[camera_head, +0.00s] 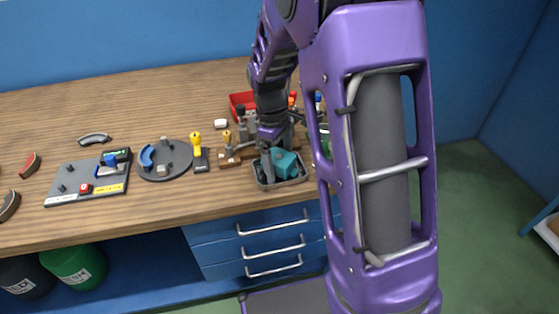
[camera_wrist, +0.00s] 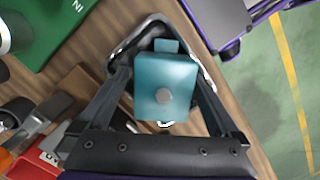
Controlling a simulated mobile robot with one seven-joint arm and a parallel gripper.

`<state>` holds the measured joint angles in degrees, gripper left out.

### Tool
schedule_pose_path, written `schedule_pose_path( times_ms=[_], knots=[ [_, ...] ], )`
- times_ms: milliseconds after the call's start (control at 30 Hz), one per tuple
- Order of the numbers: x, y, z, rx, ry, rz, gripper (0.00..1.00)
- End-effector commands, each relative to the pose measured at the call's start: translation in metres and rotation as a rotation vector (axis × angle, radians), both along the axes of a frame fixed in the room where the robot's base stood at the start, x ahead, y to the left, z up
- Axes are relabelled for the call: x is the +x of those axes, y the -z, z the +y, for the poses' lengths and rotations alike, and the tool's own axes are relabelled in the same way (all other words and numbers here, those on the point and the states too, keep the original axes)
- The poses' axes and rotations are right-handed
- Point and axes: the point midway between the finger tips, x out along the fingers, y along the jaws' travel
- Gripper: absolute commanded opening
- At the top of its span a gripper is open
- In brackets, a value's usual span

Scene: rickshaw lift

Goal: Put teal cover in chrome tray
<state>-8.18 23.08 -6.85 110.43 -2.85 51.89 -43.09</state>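The teal cover (camera_head: 286,163) is a boxy piece with a small tab and a round grey knob, as the wrist view (camera_wrist: 178,74) shows. It lies inside the outline of the chrome tray (camera_head: 299,180), near the front edge of the bench. The tray's shiny rim (camera_wrist: 119,53) shows around the cover in the wrist view. My gripper (camera_wrist: 163,78) is over the tray with its fingers spread, one on each side of the cover. A gap shows by the left finger; contact at the right finger is unclear. In the head view my gripper (camera_head: 272,162) partly hides cover and tray.
A red bin (camera_head: 240,100) and dark fixtures stand behind my gripper. To the left are a yellow-handled tool (camera_head: 197,145), a round grey plate (camera_head: 178,165) and a grey board (camera_head: 65,192). A green box (camera_wrist: 42,28) is near the tray. Bare wood lies in front.

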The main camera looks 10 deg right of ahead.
Motion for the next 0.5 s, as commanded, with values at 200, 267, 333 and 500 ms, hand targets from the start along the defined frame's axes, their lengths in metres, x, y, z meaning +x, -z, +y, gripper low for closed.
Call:
schedule_pose_path(
  times_ms=[200,267,333,500],
  knots=[
    [0.001,-0.003,0.0,0.001,0.0,-0.004,1.0],
    [0.001,-0.005,0.0,0.001,0.0,-0.005,1.0],
    [0.002,-0.01,0.001,0.001,0.0,-0.006,1.0],
    [0.005,-0.038,0.003,0.0,-0.001,-0.01,1.0]
  ],
)
